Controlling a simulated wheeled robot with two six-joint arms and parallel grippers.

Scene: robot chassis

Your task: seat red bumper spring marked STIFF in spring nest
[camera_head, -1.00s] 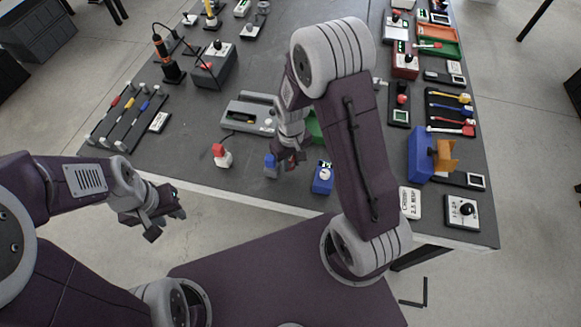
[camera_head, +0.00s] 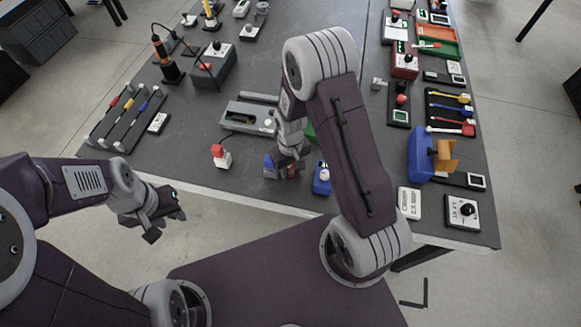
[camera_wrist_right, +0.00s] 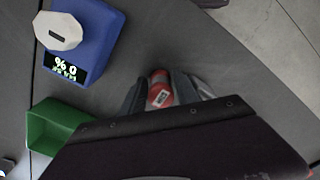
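The red spring (camera_wrist_right: 160,90), a small red cylinder with a pale label, sits between the two fingers of my right gripper (camera_wrist_right: 163,92) in the right wrist view. The fingers press against its sides; the label is too small to read. In the head view this gripper (camera_head: 284,170) is low over the front of the table, beside a small blue-topped piece (camera_head: 268,162). A bit of red shows at its fingertips. I cannot make out the spring nest for sure. My left gripper (camera_head: 164,224) is open and empty, off the table's front edge.
A blue box with display and pale knob (camera_head: 322,178) stands right of my right gripper, also in the right wrist view (camera_wrist_right: 85,42). A green open bin (camera_wrist_right: 58,128) is near it. A red-topped white piece (camera_head: 221,156) and a grey fixture (camera_head: 248,118) stand nearby.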

